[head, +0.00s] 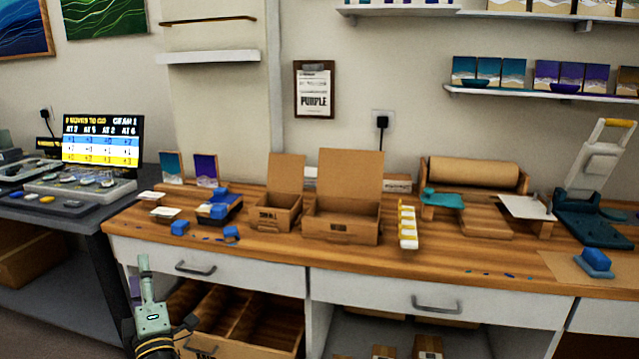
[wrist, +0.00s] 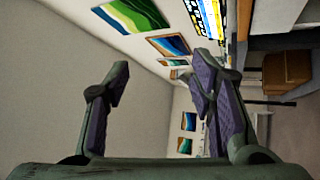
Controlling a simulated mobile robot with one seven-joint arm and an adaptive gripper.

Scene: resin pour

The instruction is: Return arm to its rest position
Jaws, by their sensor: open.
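My gripper (head: 150,272) is at the lower left in the head view, raised in front of the workbench's left end and apart from it. In the wrist view the two purple-padded fingers (wrist: 160,92) stand apart with nothing between them. Past them the wrist view shows a wall with pictures and the underside of a bench. The rest of my arm runs out of the bottom of the head view.
The wooden workbench (head: 290,246) holds two open cardboard boxes (head: 343,222), blue pieces (head: 180,228) and a lever press (head: 590,215). An open lower drawer (head: 225,322) is beside my gripper. A dark side table (head: 60,215) with a lit screen stands left.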

